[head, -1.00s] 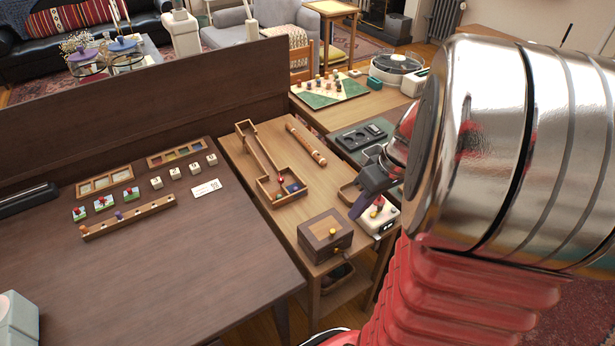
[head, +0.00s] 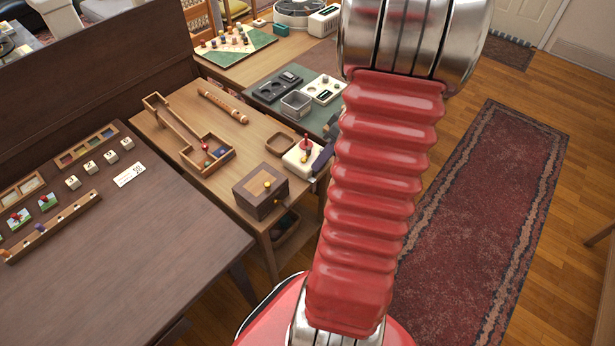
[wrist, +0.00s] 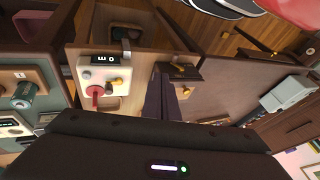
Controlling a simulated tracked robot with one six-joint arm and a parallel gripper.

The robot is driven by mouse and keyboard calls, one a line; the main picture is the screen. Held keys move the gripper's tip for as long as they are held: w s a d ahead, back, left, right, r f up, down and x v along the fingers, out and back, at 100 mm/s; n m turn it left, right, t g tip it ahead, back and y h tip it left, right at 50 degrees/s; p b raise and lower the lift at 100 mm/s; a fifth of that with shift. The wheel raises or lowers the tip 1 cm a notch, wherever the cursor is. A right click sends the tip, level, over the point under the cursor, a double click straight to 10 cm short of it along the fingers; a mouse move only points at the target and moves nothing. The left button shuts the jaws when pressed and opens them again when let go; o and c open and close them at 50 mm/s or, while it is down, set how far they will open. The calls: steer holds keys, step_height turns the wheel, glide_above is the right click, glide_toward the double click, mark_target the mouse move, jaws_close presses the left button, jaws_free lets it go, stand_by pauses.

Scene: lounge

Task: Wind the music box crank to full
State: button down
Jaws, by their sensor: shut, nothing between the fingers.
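A small wooden box (head: 258,198) with a lighter top and a yellow knob (head: 267,184) stands at the front corner of the light wooden table; it appears to be the music box. A small yellow-tipped part, perhaps its crank, shows on its right side. In the wrist view the box (wrist: 184,72) shows as a dark shape with yellow knobs, just right of my fingers. My gripper (wrist: 164,85) is shut and empty, its dark purple fingers close to the box; I cannot tell whether they touch it. In the head view my arm hides most of the gripper.
A white device (head: 299,162) with a red knob sits close behind the box; its display shows in the wrist view. A marble track (head: 207,155), a flute (head: 223,106) and a small wooden tray (head: 281,142) share the table. Open floor and a red rug (head: 480,220) lie right.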

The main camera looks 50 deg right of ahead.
glide_toward(282, 204)
steer(key=w+d+f, duration=0.1)
steer(key=d+f, duration=0.2)
steer(key=f, duration=0.1)
steer(key=a, duration=0.1)
steer(key=a+f, duration=0.1)
steer(key=a, duration=0.1)
steer(key=shift+f, duration=0.25)
steer(key=shift+d, duration=0.1)
steer(key=shift+w, duration=0.1)
